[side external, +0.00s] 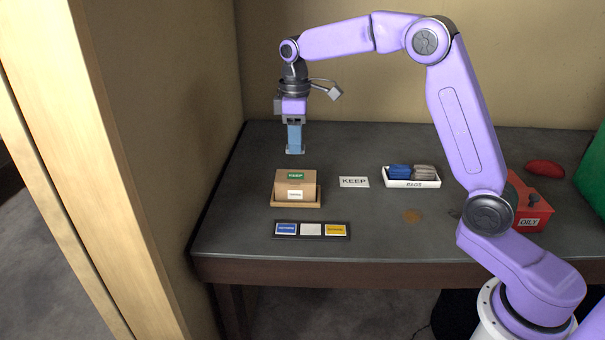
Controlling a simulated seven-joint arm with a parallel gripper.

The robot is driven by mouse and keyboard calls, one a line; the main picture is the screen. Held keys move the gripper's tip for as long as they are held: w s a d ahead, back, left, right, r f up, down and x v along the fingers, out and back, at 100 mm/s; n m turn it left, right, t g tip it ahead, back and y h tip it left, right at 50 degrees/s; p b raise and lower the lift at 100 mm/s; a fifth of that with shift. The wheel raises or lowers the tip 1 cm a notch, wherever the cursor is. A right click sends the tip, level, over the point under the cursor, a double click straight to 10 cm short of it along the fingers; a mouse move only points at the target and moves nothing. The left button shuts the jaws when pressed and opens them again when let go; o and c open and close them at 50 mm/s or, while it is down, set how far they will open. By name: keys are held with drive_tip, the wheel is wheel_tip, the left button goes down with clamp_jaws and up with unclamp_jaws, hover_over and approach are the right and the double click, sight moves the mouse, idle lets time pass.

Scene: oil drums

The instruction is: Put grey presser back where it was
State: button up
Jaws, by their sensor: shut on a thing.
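My gripper (293,121) points down above the back left of the table. It is shut on a narrow blue-grey piece with a paler, wider lower end, which I take to be the grey presser (294,138). The piece hangs upright behind a brown box (296,188) with a green KEEP label and a white label. The box sits in a shallow tan tray (283,205). The piece's lower end appears clear of the box in this view; its exact height over the table is hard to tell. The fingertips' contact is too small to see well.
A KEEP card (354,182) lies right of the box. A white rag tray (412,184) holds blue and grey rags. A dark strip (339,236) with colored cards lies in front. A brown spot (412,216), red OILY bin (532,207) and red object (546,168) are right.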

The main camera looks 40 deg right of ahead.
drive_tip(key=s+d, duration=0.4)
drive_tip(key=s, duration=0.9)
drive_tip(key=s+d, duration=0.3)
drive_tip(key=s, duration=1)
hover_over(356, 206)
drive_tip(key=f, duration=0.9)
drive_tip(key=shift+s+f, duration=0.2)
drive_tip(key=shift+f, duration=0.15)
drive_tip(key=shift+w+f, duration=0.15)
drive_tip(key=shift+f, duration=1.6)
drive_tip(key=shift+f, duration=0.15)
drive_tip(key=o, duration=0.9)
drive_tip(key=shift+o, duration=0.2)
